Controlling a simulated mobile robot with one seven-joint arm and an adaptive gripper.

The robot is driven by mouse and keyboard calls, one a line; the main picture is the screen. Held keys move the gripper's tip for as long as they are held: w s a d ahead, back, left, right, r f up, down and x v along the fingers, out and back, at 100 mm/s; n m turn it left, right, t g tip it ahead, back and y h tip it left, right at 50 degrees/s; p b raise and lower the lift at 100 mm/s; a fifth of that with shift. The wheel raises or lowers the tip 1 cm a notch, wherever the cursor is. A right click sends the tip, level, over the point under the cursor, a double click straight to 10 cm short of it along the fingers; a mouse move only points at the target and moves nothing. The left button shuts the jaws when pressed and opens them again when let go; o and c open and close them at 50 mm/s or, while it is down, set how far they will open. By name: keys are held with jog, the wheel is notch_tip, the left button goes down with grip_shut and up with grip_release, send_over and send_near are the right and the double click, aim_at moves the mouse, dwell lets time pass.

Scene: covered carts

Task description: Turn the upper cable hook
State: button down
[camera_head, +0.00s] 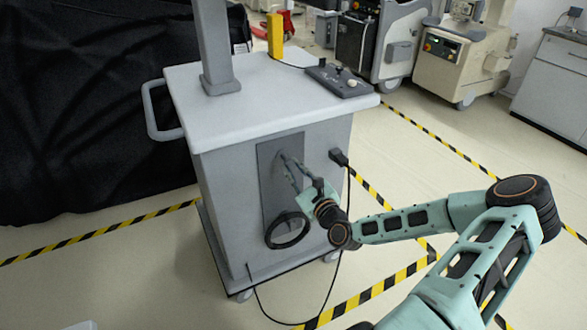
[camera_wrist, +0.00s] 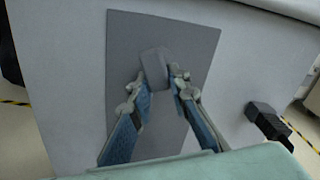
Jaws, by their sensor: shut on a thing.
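The upper cable hook (camera_wrist: 154,66) is a small grey block standing out from a dark grey panel (camera_wrist: 188,32) on the cart's side. In the wrist view my gripper (camera_wrist: 160,82) has one fingertip on each side of the hook and is shut on it. In the head view my gripper (camera_head: 289,163) reaches the upper part of the same panel (camera_head: 268,175), and the hook is too small there to make out clearly. A black cable coil (camera_head: 287,231) hangs at the panel's lower end; what holds it is hidden.
The grey cart (camera_head: 225,180) has a handle (camera_head: 150,110) at left and a control box (camera_head: 338,80) on top. A black plug (camera_head: 339,157) with a hanging cable (camera_head: 338,265) is right of the panel; the plug also shows in the wrist view (camera_wrist: 270,122).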

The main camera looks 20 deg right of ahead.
jog(key=m+b, duration=0.1)
jog(key=m, duration=0.3)
jog(key=shift+a+f+m, duration=0.1)
jog(key=shift+a+m, duration=0.05)
jog(key=shift+m, duration=0.25)
dwell(0.4)
jog(key=c, duration=1.8)
grip_release()
jog(key=shift+s, duration=0.1)
jog(key=s, duration=1.2)
jog(key=shift+d, duration=0.2)
